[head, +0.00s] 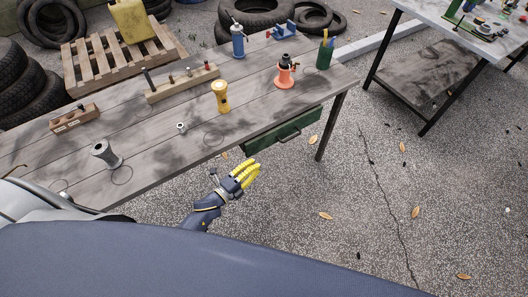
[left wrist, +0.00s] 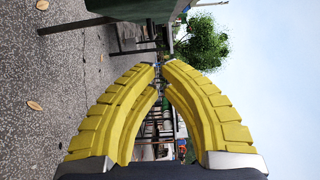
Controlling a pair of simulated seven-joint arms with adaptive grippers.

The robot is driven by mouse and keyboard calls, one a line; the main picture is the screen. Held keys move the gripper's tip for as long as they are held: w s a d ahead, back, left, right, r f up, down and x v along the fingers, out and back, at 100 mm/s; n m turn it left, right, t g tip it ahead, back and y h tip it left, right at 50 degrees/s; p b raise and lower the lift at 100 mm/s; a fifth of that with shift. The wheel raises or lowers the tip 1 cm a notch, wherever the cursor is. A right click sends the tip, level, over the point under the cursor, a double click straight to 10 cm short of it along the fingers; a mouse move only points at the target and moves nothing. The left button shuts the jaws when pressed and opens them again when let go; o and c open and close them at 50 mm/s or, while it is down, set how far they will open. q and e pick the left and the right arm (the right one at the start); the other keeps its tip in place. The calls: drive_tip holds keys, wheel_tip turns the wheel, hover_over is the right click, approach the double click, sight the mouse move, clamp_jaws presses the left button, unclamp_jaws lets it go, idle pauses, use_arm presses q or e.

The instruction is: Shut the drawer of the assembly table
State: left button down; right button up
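The assembly table (head: 150,165) is a long grey wooden table. Its dark green drawer (head: 262,143) sits under the front edge near the right end, with a dark handle (head: 289,135) on its front. How far the drawer stands out is hard to tell. My left gripper (head: 249,171), with yellow ribbed fingers, is in front of and below the drawer's left end, apparently apart from it. In the left wrist view my left gripper (left wrist: 161,66) has its fingertips together with nothing between them. A dark green panel (left wrist: 140,8), apparently the drawer, shows at the top there. My right gripper is not in view.
On the table stand a yellow flashlight (head: 221,96), an orange jack-like tool (head: 285,70), a blue bottle (head: 238,40), a green cup (head: 325,52) and a metal spool (head: 105,154). The table's leg (head: 331,125) is right of the drawer. The ground before it is clear except for leaves.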

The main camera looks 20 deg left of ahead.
use_arm(q)
drive_tip(key=w+d, duration=0.1)
drive_tip(key=w, duration=1)
drive_tip(key=shift+w+d, duration=0.25)
drive_tip(key=shift+d, duration=0.05)
